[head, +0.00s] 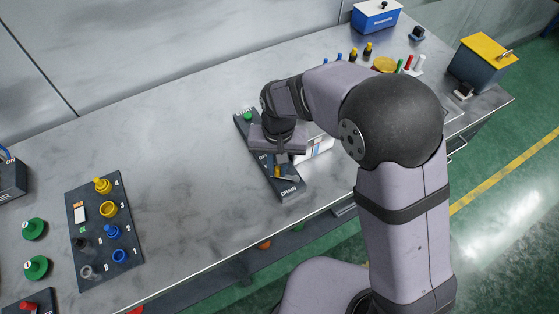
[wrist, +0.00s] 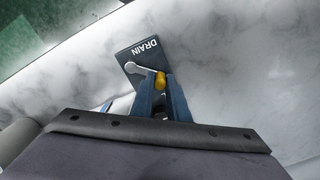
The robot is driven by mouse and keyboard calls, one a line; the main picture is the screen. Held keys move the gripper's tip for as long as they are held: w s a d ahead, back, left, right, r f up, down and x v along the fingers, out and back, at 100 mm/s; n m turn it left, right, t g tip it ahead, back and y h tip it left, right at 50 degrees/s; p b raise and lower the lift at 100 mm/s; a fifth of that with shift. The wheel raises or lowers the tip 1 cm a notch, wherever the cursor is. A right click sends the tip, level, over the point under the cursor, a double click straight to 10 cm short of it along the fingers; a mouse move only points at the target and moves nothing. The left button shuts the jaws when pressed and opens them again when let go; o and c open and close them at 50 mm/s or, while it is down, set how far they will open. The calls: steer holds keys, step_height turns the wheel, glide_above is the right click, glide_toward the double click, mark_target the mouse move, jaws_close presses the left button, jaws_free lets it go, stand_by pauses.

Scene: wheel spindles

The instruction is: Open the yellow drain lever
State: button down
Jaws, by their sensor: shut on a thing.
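The yellow drain lever (wrist: 160,79) shows between the fingers of my gripper (wrist: 162,84) in the wrist view. My gripper is shut on it. A pale metal arm (wrist: 145,69) runs from a round pivot to the yellow part, on the dark panel (wrist: 138,52) marked DRAIN. In the head view my gripper (head: 277,172) is over the near end of the same dark panel (head: 292,191), and a bit of yellow shows at the fingers. The rest of the lever is hidden there by the gripper.
A green knob (head: 247,116) stands at the panel's far end. A white box (head: 318,147) lies just right of my gripper. On the left is a dark board (head: 105,240) with yellow and blue pieces. The marble bench (head: 190,190) between is bare.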

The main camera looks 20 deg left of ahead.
steer(key=shift+s+n, duration=0.45)
steer(key=shift+n, duration=0.65)
steer(key=c, duration=1.7)
jaws_free()
steer(key=shift+s+d, duration=0.1)
steer(key=shift+r+b, duration=0.75)
steer(key=shift+r, duration=2.95)
